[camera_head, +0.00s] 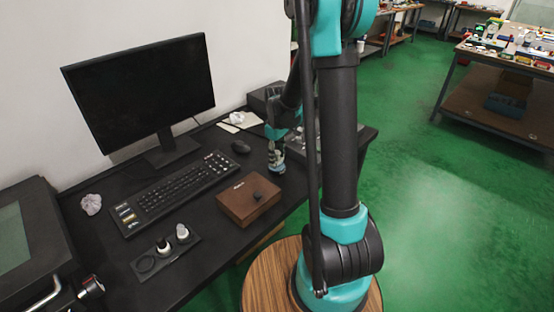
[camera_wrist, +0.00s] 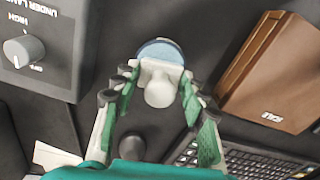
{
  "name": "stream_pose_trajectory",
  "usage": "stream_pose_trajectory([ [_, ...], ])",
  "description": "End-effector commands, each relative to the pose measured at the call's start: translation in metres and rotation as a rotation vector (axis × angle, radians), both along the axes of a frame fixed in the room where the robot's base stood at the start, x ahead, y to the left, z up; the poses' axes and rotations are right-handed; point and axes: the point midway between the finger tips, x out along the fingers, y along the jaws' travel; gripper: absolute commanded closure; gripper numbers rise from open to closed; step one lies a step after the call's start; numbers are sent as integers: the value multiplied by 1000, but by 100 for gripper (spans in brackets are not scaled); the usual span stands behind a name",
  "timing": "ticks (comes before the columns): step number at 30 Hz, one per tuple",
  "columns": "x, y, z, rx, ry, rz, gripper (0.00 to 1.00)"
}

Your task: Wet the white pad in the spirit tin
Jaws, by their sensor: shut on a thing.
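My gripper (camera_wrist: 158,95) is shut on the white pad's pale knob-like handle (camera_wrist: 158,92). In the wrist view the pad's white body (camera_wrist: 160,70) lies over the round, blue-rimmed spirit tin (camera_wrist: 160,47). The pad's lower face is hidden, so I cannot tell whether it touches the tin's top. In the head view my gripper (camera_head: 276,155) points down at the desk, right of the mouse and behind the brown box. The tin (camera_head: 277,168) shows just below the fingers, small and blue-white.
A brown box (camera_head: 248,198) stands in front of the tin, with the keyboard (camera_head: 175,190) and mouse (camera_head: 241,147) to the left. A grey box with a dial (camera_wrist: 35,45) stands close to the gripper.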

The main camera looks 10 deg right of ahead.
Motion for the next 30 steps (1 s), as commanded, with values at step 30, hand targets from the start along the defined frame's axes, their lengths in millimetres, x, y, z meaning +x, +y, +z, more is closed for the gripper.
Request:
stream_pose_trajectory([
  [30, 0, 0, 56, 0, 0, 0, 81],
])
